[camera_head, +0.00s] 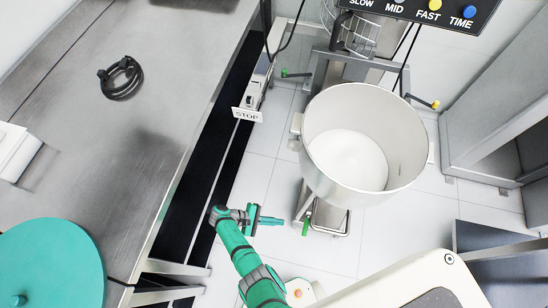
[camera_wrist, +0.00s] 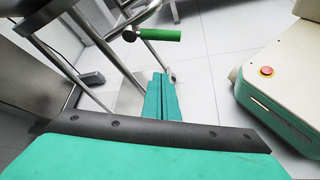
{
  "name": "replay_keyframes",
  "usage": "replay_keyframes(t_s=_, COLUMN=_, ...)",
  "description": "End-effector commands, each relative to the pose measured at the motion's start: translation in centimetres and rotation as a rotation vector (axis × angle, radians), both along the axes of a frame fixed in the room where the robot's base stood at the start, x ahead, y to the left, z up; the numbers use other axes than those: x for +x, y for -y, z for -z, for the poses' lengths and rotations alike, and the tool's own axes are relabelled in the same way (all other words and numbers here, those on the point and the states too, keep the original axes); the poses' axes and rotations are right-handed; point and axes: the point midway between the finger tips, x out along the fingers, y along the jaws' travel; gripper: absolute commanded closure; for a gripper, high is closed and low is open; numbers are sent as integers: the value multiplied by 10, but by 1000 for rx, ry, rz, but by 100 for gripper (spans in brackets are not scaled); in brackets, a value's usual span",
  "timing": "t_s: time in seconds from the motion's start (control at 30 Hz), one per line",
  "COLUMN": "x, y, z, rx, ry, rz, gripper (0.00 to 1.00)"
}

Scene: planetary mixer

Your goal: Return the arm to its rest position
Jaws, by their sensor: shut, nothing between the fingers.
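My gripper (camera_head: 270,221) is at the lower middle of the head view, at the end of my green arm. It is low, between the counter and the mixer bowl, and its fingers point right. In the wrist view my gripper (camera_wrist: 162,98) shows its two green fingers pressed together, with nothing between them. A green-handled lever (camera_head: 306,225) of the mixer is just right of the fingertips in the head view. The green handle (camera_wrist: 153,35) also shows beyond the fingertips in the wrist view, apart from them.
The big steel mixer bowl (camera_head: 365,138) stands right of my gripper, under a control panel (camera_head: 428,12). A STOP sign (camera_head: 247,115) hangs near the counter edge.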

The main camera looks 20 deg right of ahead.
Motion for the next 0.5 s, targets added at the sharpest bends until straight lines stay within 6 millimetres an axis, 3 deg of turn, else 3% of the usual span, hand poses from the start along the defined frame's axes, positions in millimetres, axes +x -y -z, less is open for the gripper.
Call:
replay_keyframes(t_s=0.27, x=-3, y=-1, z=3, rx=11, ry=6, rz=-2, gripper=100)
replay_keyframes(t_s=0.5, x=-40, y=-21, z=50, rx=192, ry=127, rz=-32, gripper=100)
